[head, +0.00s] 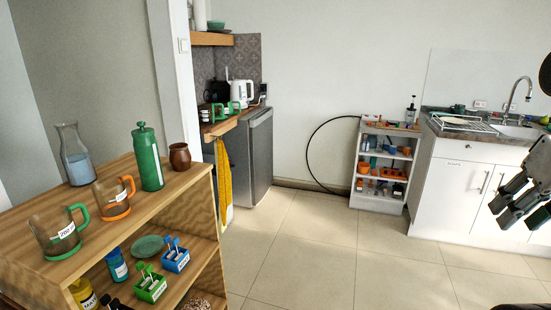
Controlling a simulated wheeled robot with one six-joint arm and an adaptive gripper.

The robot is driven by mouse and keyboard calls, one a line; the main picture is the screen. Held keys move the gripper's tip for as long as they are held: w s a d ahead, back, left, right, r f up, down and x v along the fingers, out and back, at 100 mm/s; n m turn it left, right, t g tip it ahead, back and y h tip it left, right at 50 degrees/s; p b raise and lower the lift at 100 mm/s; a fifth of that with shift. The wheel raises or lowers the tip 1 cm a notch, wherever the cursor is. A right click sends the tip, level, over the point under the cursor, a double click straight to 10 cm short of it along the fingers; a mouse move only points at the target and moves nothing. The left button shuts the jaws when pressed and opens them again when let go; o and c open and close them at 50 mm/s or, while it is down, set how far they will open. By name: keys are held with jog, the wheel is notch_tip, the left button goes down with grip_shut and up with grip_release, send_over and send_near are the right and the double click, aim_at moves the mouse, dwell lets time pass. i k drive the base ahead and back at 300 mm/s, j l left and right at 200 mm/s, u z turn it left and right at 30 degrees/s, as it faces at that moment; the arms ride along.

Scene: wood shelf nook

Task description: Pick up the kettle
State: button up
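A white kettle (241,91) stands upright at the back of a wooden counter (222,127) in the tiled nook, left of centre in the head view. Its lower part is partly hidden behind green-handled mugs (234,107). My gripper (499,213) is at the right edge of the head view, in front of the white sink cabinet and far from the kettle. Its dark fingers look apart, with nothing seen between them.
A wooden shelf (196,190) at the near left holds a glass carafe (76,160), a green bottle (148,158) and mugs. A small white shelf unit (383,197) stands at the back. The tiled floor (330,250) between is clear.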

aim_at(238, 88)
jog(key=i+u, duration=0.35)
jog(key=i, duration=2.45)
jog(key=i+j, duration=0.1)
jog(key=i, duration=1.05)
jog(key=i+z, duration=0.3)
jog(key=i, duration=0.25)
jog(key=i+j+z, duration=0.3)
jog(key=i, duration=0.25)
